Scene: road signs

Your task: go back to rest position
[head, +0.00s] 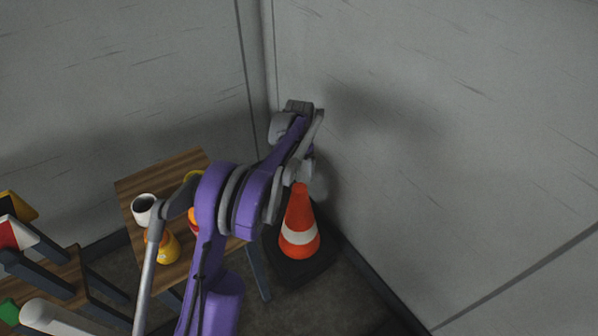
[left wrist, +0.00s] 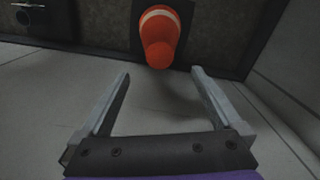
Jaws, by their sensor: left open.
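My left arm reaches up and across the head view from below. My left gripper (head: 301,172) is above an orange traffic cone with a white band (head: 300,225). In the left wrist view, the gripper (left wrist: 160,76) has its two fingers spread wide with nothing between them. The cone (left wrist: 160,35) stands beyond the fingertips there, apart from them. My right gripper is in neither view.
A wooden table (head: 185,165) stands left of the cone, partly hidden by my arm. It holds a white cup (head: 144,209) and a yellow-orange object (head: 162,246). Dark-legged furniture with coloured signs (head: 14,234) is at far left. Grey walls (head: 450,120) meet behind the cone.

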